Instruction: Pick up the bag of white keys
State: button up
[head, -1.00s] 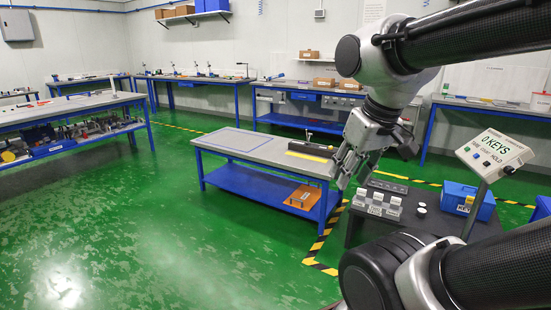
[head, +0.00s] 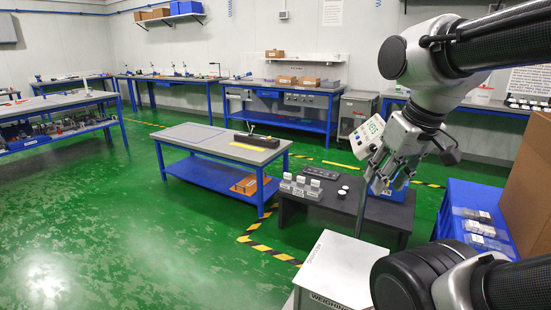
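My gripper (head: 393,178) hangs at the right of the head view, fingers down and apart, with nothing seen between them. It is in front of the display box and the right end of the dark low table (head: 392,216). On the blue-covered surface (head: 455,190) at the right edge lie several flat packs. The upper ones (head: 471,213) look dark and white, the lower ones (head: 486,236) whiter. They may be bags of keys, but they are too small to tell for sure. My gripper is apart from them, to their upper left.
The display box (head: 364,142) on a post is partly behind my gripper. A white weighing station (head: 337,268) stands in front, near my arm. Small white-topped blocks (head: 301,184) stand on the dark table. A cardboard box (head: 528,185) is at the far right. Green floor at left is clear.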

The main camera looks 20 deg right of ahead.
aim_at(471, 226)
jog(key=k+l, duration=0.1)
jog(key=l, duration=0.35)
jog(key=k+l+z, duration=0.1)
jog(key=l, duration=0.35)
jog(key=k+l, duration=0.1)
jog(key=l, duration=0.35)
jog(key=i+l, duration=0.1)
jog(key=l, duration=0.25)
jog(key=i+l+z, duration=0.1)
jog(key=l, duration=0.25)
jog(key=i+l, duration=0.15)
jog(key=l, duration=0.2)
jog(key=i+l+z, duration=0.15)
jog(key=l, duration=0.15)
